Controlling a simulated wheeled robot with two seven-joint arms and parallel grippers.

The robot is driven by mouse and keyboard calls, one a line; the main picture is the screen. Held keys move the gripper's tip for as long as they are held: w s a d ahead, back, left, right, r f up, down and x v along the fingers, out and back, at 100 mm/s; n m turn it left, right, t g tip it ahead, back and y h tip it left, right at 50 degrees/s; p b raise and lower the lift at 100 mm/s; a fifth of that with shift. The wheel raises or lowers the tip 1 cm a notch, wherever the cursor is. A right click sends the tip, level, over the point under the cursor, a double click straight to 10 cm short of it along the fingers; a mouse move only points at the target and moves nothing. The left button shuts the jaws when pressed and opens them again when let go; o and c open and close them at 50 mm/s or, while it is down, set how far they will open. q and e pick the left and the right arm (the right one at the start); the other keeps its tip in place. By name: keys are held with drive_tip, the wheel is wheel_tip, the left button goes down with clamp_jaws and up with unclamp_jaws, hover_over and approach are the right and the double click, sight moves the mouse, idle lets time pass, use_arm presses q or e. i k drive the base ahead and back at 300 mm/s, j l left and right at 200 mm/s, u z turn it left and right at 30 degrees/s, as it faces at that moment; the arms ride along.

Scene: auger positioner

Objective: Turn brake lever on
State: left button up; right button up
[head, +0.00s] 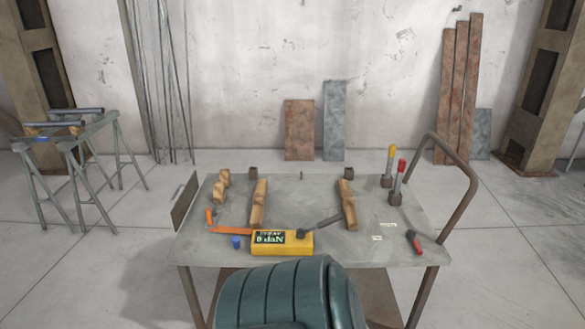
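Two upright levers stand at the right side of the grey table (300,262). One has a yellow handle (392,152) and the one nearer me has a red handle (402,166); both rise from small dark bases, nearly upright. A yellow box (302,246) with a dark lettered display lies at the near middle of the table. No label tells me which of these is the brake lever. Neither of my grippers is in view.
Wooden blocks (258,203) (348,206), an orange tool (228,228), a blue cap (236,242) and a red-and-black tool (414,241) lie on the table. A bent metal rail (463,180) rises at its right end. A teal ribbed form (285,295) covers part of the near edge.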

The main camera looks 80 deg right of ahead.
sight(411, 234)
drive_tip(key=z, duration=3.65)
